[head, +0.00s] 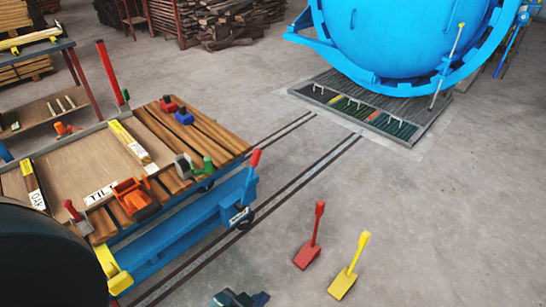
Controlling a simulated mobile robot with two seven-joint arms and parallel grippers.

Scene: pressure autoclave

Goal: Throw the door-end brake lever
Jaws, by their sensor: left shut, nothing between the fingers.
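A blue lever with a red grip (254,158) stands up at the cart's end nearest the autoclave, by a blue bracket with a small white label (239,215); it looks like the door-end brake lever. The blue-framed cart (170,243) carries a wooden deck and stands on floor rails. My left gripper (250,299) is a dark shape at the bottom edge, partly cut off. It is shut and empty, well below the lever in the picture and apart from it. My right gripper is not in view.
A red paddle-shaped piece (309,246) and a yellow one (346,275) stand on the floor right of the cart. The blue autoclave (400,35) is at the back, behind a floor grating (410,136). Orange, red, green and blue clamps sit on the deck. Floor at right is clear.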

